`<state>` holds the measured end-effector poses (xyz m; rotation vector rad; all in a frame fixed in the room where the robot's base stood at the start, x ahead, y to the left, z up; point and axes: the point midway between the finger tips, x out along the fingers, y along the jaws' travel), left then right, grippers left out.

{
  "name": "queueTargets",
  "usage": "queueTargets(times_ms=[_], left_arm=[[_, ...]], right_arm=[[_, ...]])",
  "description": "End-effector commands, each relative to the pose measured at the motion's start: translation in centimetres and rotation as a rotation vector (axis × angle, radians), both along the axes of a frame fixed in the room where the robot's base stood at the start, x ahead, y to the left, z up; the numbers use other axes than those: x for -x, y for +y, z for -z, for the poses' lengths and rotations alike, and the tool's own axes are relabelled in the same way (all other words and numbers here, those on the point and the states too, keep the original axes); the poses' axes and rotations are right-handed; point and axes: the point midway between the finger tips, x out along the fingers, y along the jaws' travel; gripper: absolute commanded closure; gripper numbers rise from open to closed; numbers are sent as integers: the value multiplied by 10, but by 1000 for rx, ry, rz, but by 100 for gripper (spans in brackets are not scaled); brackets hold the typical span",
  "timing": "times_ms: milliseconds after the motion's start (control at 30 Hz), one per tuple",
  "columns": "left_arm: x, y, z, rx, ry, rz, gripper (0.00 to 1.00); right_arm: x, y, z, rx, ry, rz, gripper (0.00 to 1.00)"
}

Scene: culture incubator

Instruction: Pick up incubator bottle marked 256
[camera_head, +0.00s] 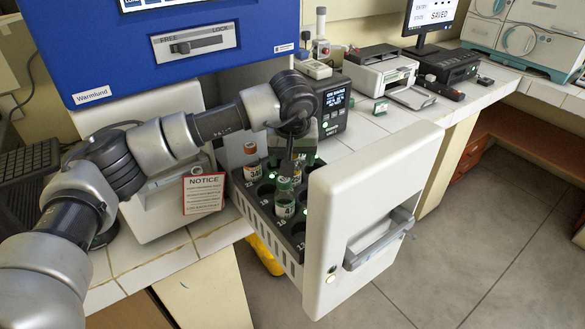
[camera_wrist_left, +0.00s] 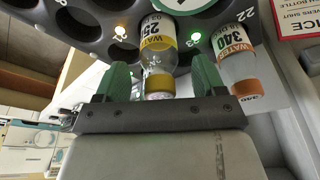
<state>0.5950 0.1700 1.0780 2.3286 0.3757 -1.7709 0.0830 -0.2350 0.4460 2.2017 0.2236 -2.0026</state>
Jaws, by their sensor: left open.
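A bottle (camera_head: 285,210) with a white label stands in a dark rack in the open drawer (camera_head: 262,218). In the left wrist view this bottle (camera_wrist_left: 158,44) has a yellow band and cap, and its label reads "25" with the last digit not clear. My left gripper (camera_head: 287,174) is directly above it, pointing down. In the wrist view the green fingers of my left gripper (camera_wrist_left: 163,80) are open, one on each side of the bottle's cap end, with gaps visible. My right gripper is not in view.
A bottle marked 340 (camera_wrist_left: 226,54) with an orange cap stands close beside; it also shows in the head view (camera_head: 251,163). Other rack holes look empty. The white drawer front (camera_head: 375,190) with its handle stands to the right. The blue incubator (camera_head: 185,45) is behind the arm.

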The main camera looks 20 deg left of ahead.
Motion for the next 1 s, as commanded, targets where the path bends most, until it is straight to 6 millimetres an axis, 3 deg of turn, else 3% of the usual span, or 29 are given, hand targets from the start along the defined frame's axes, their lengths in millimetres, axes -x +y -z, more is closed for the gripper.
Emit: queueTargets(times_ms=[133,400,733,1000], left_arm=[[-4,1,14,0,1,-1,30],[-5,1,17,0,-1,0,32],[-5,1,16,0,-1,0,82],[-5,1,15,0,-2,0,83]], right_arm=[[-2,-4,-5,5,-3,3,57],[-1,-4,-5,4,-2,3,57],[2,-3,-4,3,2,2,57],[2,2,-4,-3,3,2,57]])
